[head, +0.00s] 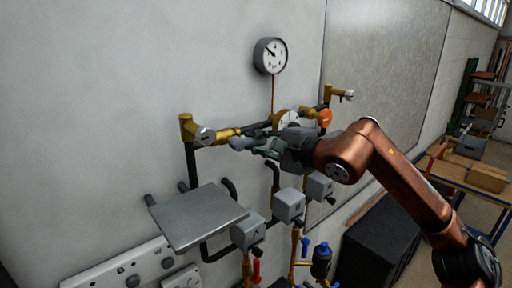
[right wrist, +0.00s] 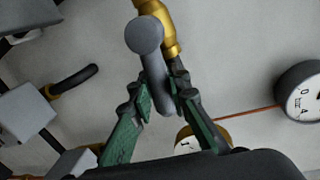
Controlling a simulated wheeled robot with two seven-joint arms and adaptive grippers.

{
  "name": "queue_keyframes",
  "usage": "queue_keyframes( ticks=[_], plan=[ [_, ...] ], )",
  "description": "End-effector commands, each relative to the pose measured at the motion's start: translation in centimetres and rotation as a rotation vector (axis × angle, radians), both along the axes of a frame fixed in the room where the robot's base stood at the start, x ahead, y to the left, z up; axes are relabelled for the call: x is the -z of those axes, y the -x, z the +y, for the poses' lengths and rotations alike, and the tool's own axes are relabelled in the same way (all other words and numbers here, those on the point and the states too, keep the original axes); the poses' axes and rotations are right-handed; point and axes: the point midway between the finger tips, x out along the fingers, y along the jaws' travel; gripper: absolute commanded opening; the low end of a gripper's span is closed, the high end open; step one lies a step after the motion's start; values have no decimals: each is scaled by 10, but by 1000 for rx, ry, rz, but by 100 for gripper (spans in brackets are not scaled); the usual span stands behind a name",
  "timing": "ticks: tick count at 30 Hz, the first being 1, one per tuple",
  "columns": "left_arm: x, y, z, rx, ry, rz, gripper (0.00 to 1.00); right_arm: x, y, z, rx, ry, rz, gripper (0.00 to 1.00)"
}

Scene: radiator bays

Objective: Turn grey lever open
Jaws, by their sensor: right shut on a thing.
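The grey lever (head: 239,143) sits in front of a brass valve body (head: 223,133) on the upper pipe. In the right wrist view the lever (right wrist: 145,39) has a round grey end and a straight arm running down between my fingers. My right gripper (head: 264,148) reaches in from the right, and its green fingers (right wrist: 160,93) are shut on the lever's arm. The brass valve body (right wrist: 168,28) lies just behind the lever. The fingers partly hide the lever in the head view. My left gripper is not in view.
A round pressure gauge (head: 270,55) stands above, with a thin copper line running down. An orange knob (head: 324,118) is to the right. Below are a grey shelf plate (head: 197,217), grey boxes (head: 288,205) and red and blue valve handles (head: 320,261).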

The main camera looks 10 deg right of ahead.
Motion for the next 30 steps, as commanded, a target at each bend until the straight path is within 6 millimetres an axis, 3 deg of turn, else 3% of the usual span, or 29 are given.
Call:
queue_keyframes(
  ticks=[12,27,28,30],
  plan=[
    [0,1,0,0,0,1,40,-10,0,-1,2,138,-95,0],
    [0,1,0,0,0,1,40,-11,0,-2,1,152,-106,0],
    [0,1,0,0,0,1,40,-11,0,-2,1,152,-106,17],
    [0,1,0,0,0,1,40,-11,0,-2,2,151,-106,21]
  ],
)
